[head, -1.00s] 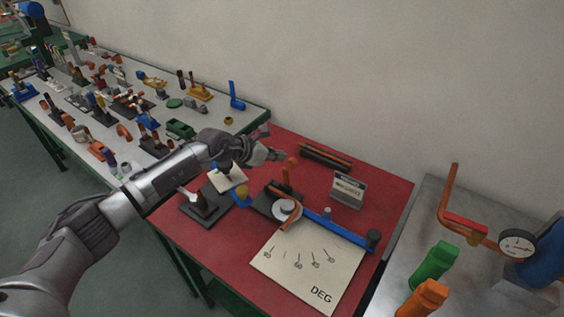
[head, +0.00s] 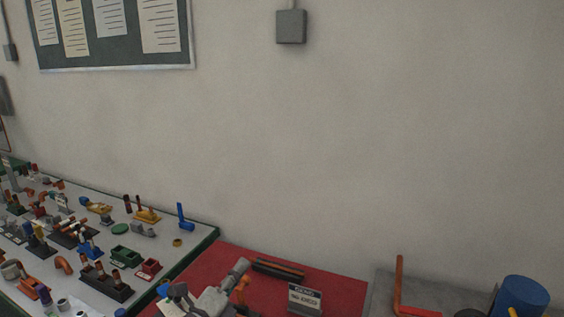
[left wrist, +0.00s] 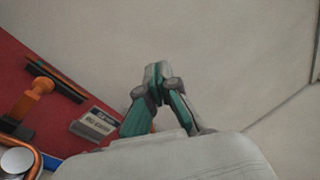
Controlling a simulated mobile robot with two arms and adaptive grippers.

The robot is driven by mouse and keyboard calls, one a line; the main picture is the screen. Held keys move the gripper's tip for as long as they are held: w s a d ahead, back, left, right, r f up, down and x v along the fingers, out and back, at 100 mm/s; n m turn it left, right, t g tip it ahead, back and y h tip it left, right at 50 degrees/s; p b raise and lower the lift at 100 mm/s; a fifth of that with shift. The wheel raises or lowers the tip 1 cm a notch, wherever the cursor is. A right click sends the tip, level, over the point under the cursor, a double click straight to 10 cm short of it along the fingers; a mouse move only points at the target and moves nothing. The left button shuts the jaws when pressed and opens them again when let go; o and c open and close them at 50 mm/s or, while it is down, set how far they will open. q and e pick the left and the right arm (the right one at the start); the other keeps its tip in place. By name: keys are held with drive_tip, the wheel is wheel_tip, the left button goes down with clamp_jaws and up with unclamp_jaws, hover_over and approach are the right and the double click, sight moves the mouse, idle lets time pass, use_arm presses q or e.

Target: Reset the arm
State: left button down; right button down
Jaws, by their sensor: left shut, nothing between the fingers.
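My left gripper (head: 236,274) shows at the bottom of the head view, above the red table (head: 222,258). In the left wrist view its fingers (left wrist: 157,72) meet at the tips, with nothing between them. Behind them is mostly bare wall. The gripper is apart from the things on the red table. Most of my left arm is below the head view's edge. My right gripper is in neither view.
A small sign (head: 305,299) and a black and orange bar (head: 278,270) are on the red table. The bench at left (head: 196,238) carries many small parts. A blue cylinder (head: 524,296) stands at lower right.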

use_arm(q)
drive_tip(key=s+a+f+n+g+y, duration=0.6)
drive_tip(key=s+a+f+n+y, duration=0.75)
drive_tip(key=n, duration=0.75)
drive_tip(key=s+d+f+n+g+h, duration=0.15)
drive_tip(key=s+f+g, duration=0.25)
drive_tip(key=s, duration=0.7)
drive_tip(key=s+d+f+n+g+h, duration=0.1)
drive_tip(key=s+f+n+g+h, duration=0.3)
drive_tip(key=s, duration=0.7)
wheel_tip(320, 180, down, 28)
drive_tip(key=s+m+g+y, duration=0.1)
drive_tip(key=g, duration=0.1)
drive_tip(key=s+a+f+g, duration=0.1)
drive_tip(key=s+a+f, duration=0.2)
drive_tip(key=s+f, duration=1.1)
drive_tip(key=shift+s+f+y, duration=0.3)
drive_tip(key=shift+s+f, duration=0.05)
drive_tip(key=shift+s, duration=0.8)
